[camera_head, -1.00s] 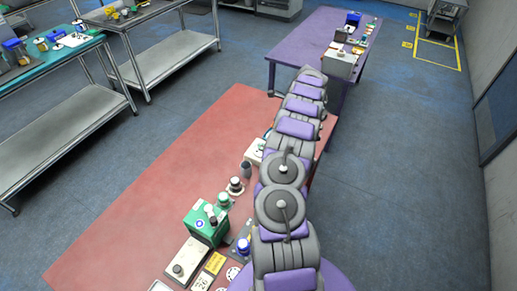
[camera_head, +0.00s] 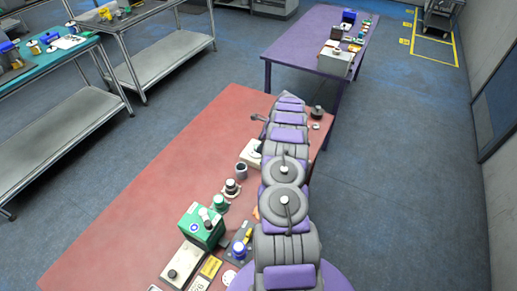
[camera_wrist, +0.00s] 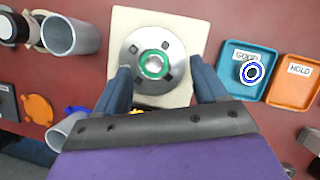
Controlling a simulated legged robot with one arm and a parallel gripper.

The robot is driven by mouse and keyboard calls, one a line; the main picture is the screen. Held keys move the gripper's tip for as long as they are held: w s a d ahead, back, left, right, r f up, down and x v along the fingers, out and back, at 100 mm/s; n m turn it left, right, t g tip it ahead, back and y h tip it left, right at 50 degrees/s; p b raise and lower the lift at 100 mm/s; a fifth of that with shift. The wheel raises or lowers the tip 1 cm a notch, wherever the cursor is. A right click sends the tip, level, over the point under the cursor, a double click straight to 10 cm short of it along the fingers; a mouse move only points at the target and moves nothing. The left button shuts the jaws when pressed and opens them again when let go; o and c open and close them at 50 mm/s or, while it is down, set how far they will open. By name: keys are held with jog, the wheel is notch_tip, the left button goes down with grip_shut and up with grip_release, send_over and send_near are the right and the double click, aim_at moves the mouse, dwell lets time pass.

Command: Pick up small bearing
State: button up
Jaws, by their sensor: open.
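In the wrist view a round metal flange (camera_wrist: 170,45) with a small green-edged ring (camera_wrist: 155,64) at its centre sits on a pale square plate (camera_wrist: 192,20). A small blue-and-white ring part (camera_wrist: 252,72) lies in the teal tray (camera_wrist: 265,54) labelled GOOD. I cannot tell for certain which of these rings is the small bearing. My gripper (camera_wrist: 160,68) is open, with its two blue fingers spread on either side of the flange and nothing visibly held. In the head view my arm hides most of the plate.
An orange HOLD tray (camera_wrist: 293,81) stands right of the teal tray. A grey cup (camera_wrist: 75,37) and an orange disc (camera_wrist: 37,108) lie to the left. In the head view a green box (camera_head: 201,228) stands on the red table (camera_head: 130,205), whose left side is clear.

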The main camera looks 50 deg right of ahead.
jog(key=shift+w+a+f, duration=0.1)
jog(key=shift+w+f, duration=0.1)
jog(key=shift+f, duration=0.4)
jog(key=shift+s+a, duration=0.1)
jog(key=shift+a, duration=0.65)
jog(key=shift+w+a+f, duration=0.1)
jog(key=shift+w, duration=0.15)
jog(key=shift+c, duration=0.7)
jog(key=shift+s+d, duration=0.1)
jog(key=shift+d, duration=0.35)
jog(key=c, duration=1.1)
